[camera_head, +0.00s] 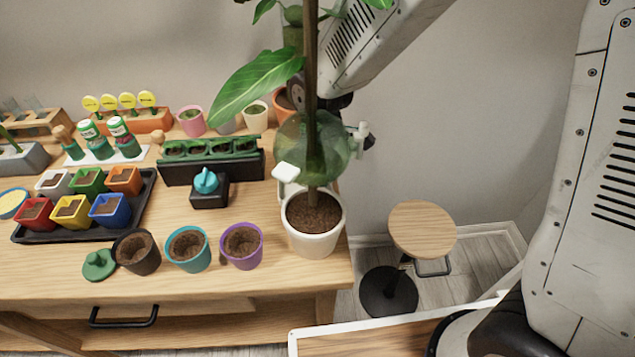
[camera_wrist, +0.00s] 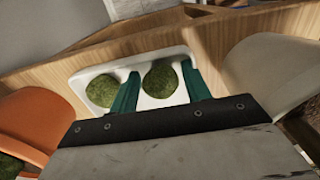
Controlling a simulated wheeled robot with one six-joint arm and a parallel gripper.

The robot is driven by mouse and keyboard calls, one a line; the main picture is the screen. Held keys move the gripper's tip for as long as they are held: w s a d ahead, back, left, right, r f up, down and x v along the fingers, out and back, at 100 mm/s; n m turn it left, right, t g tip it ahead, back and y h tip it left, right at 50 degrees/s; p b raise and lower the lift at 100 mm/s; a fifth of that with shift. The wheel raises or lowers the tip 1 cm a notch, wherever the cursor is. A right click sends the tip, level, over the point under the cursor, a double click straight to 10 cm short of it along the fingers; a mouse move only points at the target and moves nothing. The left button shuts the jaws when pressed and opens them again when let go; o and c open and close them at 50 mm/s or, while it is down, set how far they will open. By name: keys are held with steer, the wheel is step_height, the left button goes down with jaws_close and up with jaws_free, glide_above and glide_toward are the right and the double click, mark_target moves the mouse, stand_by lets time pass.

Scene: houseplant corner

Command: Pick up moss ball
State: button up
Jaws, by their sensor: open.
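In the wrist view two round green moss balls lie in a white tray (camera_wrist: 123,66): a left moss ball (camera_wrist: 103,92) and a right moss ball (camera_wrist: 160,80). My gripper (camera_wrist: 158,70) is open, with one teal finger on each side of the right moss ball in the picture. The left finger passes between the two balls. I cannot tell how far the fingers are above the ball or whether they touch it. In the head view my arm reaches down behind the plant stem; the jaws and moss balls are hidden there or cannot be made out.
An orange pot (camera_wrist: 35,125) and a pale grey pot (camera_wrist: 270,70) flank the gripper in the wrist view. In the head view a tall plant in a white pot (camera_head: 313,240) and a green translucent globe (camera_head: 335,150) stand before my arm. A stool (camera_head: 422,228) is right of the table.

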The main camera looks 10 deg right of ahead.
steer(key=c, duration=0.7)
steer(key=shift+c, duration=0.2)
steer(key=shift+r, duration=0.15)
step_height(320, 180, up, 18)
